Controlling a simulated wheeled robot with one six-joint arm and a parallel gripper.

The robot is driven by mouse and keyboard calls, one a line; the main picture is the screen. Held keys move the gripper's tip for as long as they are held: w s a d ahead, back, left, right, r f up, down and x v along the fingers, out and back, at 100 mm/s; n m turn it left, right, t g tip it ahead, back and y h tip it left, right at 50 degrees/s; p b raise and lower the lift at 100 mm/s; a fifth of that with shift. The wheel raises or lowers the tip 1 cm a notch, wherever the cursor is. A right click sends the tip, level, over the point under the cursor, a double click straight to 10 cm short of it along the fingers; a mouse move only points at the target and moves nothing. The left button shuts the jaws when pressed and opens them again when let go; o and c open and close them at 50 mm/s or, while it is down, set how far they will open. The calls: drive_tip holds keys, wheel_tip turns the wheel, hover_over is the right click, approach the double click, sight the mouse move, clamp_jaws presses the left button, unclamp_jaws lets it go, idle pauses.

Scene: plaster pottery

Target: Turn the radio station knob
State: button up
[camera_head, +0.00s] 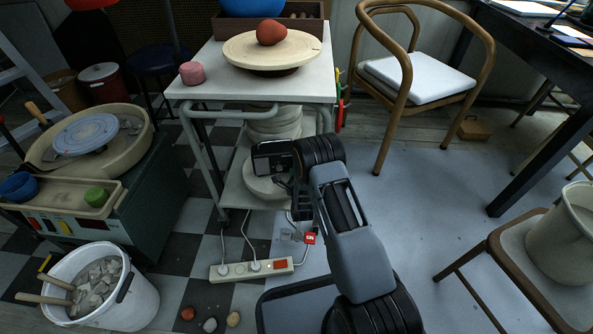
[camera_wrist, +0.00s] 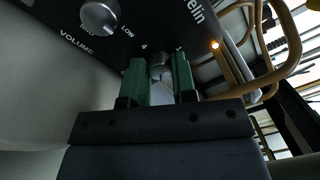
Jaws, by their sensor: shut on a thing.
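The radio (camera_head: 270,148) is a dark box on the lower shelf of the white cart, partly hidden by my arm. In the wrist view, its black front panel (camera_wrist: 150,22) fills the top, with white lettering. A silver volume knob (camera_wrist: 100,16) is at upper left. A second silver knob, the station knob (camera_wrist: 159,58), sits near the numbers 4 and 1. My gripper (camera_wrist: 160,72) has its green fingers on either side of this knob and is shut on it. In the head view, my gripper (camera_head: 287,184) is at the radio, and the knob is hidden.
The cart (camera_head: 328,84) has a top and legs around the shelf. A power strip (camera_head: 252,268) with cords lies on the floor below. A wooden chair (camera_head: 405,90) stands behind at right, and a white bucket (camera_head: 140,300) at front left.

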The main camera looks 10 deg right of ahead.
drive_tip(key=m, duration=0.5)
drive_tip(key=shift+m, duration=0.4)
drive_tip(key=m, duration=0.4)
drive_tip(key=shift+r+m, duration=0.1)
drive_tip(key=shift+m, duration=0.6)
drive_tip(key=o, duration=0.9)
